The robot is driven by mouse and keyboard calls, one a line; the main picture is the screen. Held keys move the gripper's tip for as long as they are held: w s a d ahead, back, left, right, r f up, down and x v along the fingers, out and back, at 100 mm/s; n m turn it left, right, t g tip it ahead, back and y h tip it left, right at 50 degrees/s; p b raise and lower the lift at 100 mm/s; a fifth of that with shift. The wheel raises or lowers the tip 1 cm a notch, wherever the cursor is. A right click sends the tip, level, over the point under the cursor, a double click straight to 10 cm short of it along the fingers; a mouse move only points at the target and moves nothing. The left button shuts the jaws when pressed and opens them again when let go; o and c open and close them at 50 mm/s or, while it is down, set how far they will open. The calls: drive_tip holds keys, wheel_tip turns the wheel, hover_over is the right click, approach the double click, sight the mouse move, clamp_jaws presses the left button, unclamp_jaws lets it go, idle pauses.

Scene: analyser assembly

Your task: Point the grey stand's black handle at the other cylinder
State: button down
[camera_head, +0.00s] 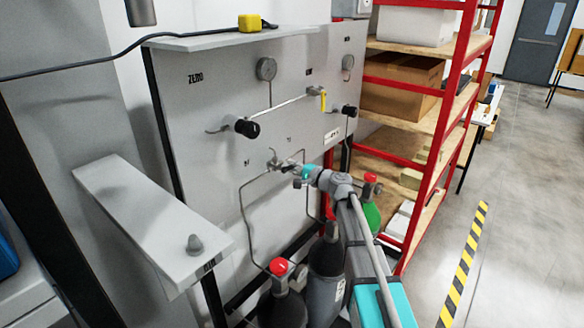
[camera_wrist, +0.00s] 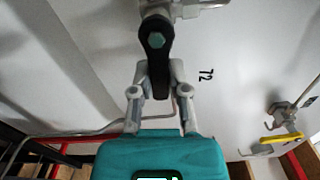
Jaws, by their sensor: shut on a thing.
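The grey stand is an upright panel (camera_head: 215,110) with pipes, gauges and a valve (camera_head: 273,162) low in its middle. In the wrist view the valve's black handle (camera_wrist: 156,50) hangs from a pivot with a teal hexagonal cap, its free end toward my gripper. My gripper (camera_wrist: 159,92) is shut on the black handle's free end, one finger on each side. In the head view my gripper (camera_head: 292,169) is at the valve and hides the handle. One red-capped cylinder (camera_head: 283,308) stands below left of my arm; another, with a green shoulder (camera_head: 371,216), stands to the right.
A dark cylinder body (camera_head: 326,258) stands beside my arm. Thin pipes (camera_head: 243,205) run down from the valve. Two black knobs (camera_head: 247,128) project from the panel. A grey shelf (camera_head: 150,215) juts out at the left. A red-framed rack (camera_head: 455,110) stands right; open floor lies beyond.

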drive_tip(key=shift+r, duration=0.1)
drive_tip(key=shift+r+n+p, duration=0.15)
drive_tip(key=shift+n+p, duration=0.15)
drive_tip(key=shift+n, duration=0.5)
drive_tip(key=c, duration=0.6)
unclamp_jaws()
drive_tip(key=v, duration=1.2)
